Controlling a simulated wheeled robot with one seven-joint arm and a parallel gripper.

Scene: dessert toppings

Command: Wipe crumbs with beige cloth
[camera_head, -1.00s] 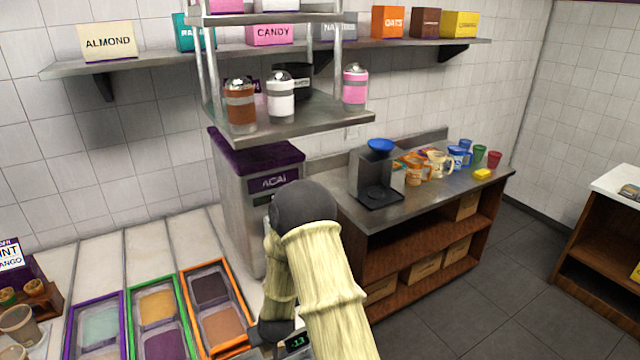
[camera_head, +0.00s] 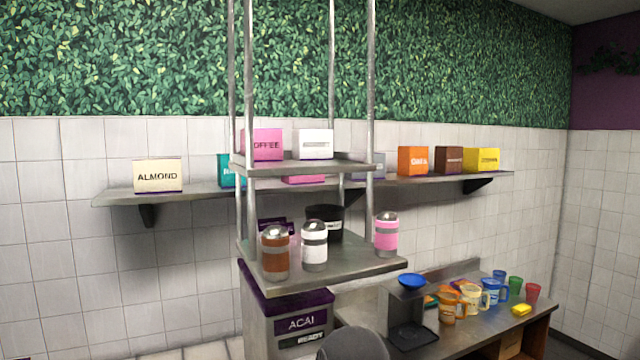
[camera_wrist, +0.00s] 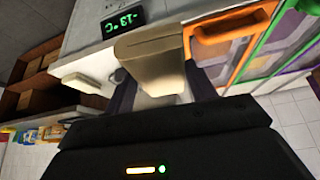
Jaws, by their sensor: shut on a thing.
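In the wrist view, a beige cloth (camera_wrist: 150,62) sits between the dark fingers of my gripper (camera_wrist: 163,92), which is shut on it. The cloth looks folded and sticks out past the fingertips. It is in front of the white counter with the temperature display, seen upside down; I cannot tell whether it touches the counter. In the head view my gripper is out of frame, and only a dark part of my arm shows at the bottom edge. No crumbs can be made out in either view.
The wrist view shows orange-framed (camera_wrist: 232,36) and green-framed bins beside the display (camera_wrist: 123,23). In the head view, a steel rack (camera_head: 290,268) with several shakers stands above the acai machine (camera_head: 290,322). Cups and a yellow sponge (camera_head: 521,310) are on the right counter.

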